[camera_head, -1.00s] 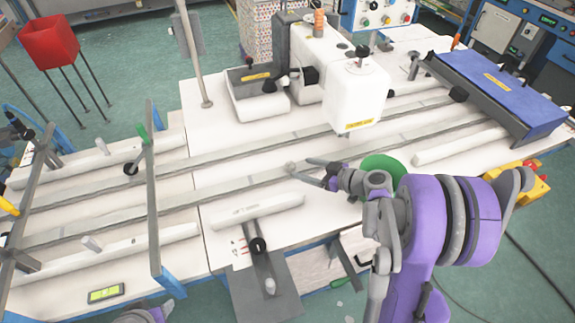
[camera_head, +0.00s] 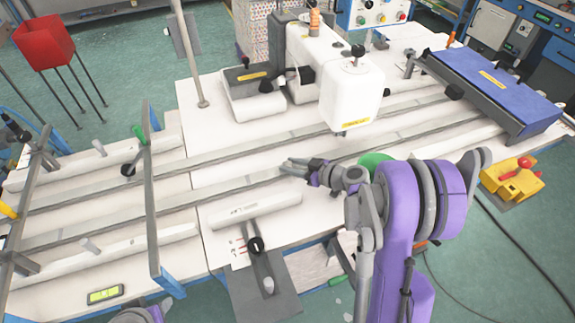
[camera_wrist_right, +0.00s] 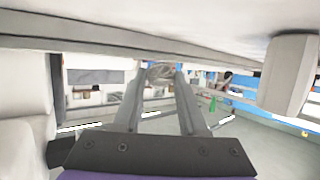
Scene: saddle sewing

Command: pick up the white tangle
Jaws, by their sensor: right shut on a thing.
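The white tangle (camera_wrist_right: 160,71) shows as a small pale grey-white lump between the fingertips in the right wrist view. In the head view it is too small and too covered by the fingers to make out clearly. My right gripper (camera_head: 288,167) is low over the white table by the near grey rail, and it is shut on the tangle. In the right wrist view its two fingers (camera_wrist_right: 161,78) lean inward with the tangle between their tips. My left gripper is not seen; only a part of my left arm shows at the bottom edge of the head view.
The white sewing machine head (camera_head: 352,95) stands behind my right gripper. Long grey rails (camera_head: 225,188) cross the table. A white bar (camera_head: 253,205) lies in front, a green round thing (camera_head: 374,160) sits beside my right wrist, and a blue box (camera_head: 495,92) is at right.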

